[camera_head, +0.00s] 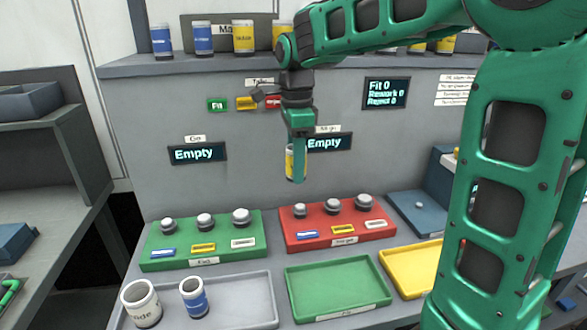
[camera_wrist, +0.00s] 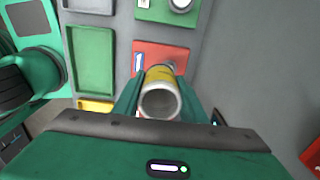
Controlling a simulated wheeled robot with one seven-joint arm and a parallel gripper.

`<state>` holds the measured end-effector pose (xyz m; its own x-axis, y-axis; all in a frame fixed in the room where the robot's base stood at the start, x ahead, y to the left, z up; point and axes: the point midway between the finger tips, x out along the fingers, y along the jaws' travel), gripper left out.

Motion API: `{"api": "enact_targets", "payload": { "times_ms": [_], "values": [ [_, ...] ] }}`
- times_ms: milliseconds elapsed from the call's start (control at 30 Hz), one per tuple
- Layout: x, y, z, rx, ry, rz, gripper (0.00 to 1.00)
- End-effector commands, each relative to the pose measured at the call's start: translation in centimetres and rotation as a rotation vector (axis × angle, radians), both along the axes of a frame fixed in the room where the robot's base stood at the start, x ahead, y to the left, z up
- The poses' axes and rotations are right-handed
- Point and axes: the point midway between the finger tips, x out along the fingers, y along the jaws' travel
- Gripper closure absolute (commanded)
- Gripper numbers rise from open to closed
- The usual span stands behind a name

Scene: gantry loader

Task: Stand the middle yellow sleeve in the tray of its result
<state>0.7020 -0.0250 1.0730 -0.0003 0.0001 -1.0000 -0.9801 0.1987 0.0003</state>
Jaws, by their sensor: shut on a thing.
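My gripper (camera_head: 298,178) is shut on a yellow sleeve (camera_head: 290,163) with pale ends. It holds the sleeve upright in the air, in front of the back panel and above the red block. In the wrist view the sleeve (camera_wrist: 160,78) sits between my fingers, its hollow open end facing the camera; its label is not readable. The green tray (camera_head: 335,288) and the yellow tray (camera_head: 412,268) look empty. My arm hides the area right of the yellow tray. The "Go" display (camera_head: 197,154) and "No go" display (camera_head: 328,143) both read "Empty". The score display (camera_head: 386,93) reads Fit 0, Rework 0, Reject 0.
A green block (camera_head: 203,240) and a red block (camera_head: 338,220) each carry several grey plugs. Several blue and yellow sleeves line the upper shelf (camera_head: 180,66).

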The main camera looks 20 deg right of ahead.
Motion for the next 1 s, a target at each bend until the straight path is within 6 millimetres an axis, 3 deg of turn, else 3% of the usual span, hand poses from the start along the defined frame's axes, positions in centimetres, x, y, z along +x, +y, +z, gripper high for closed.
{"api": "enact_targets", "payload": {
  "times_ms": [1000],
  "values": [
    [0.0,0.0,3.7,0.000,0.000,0.000,1.00]
  ]
}}
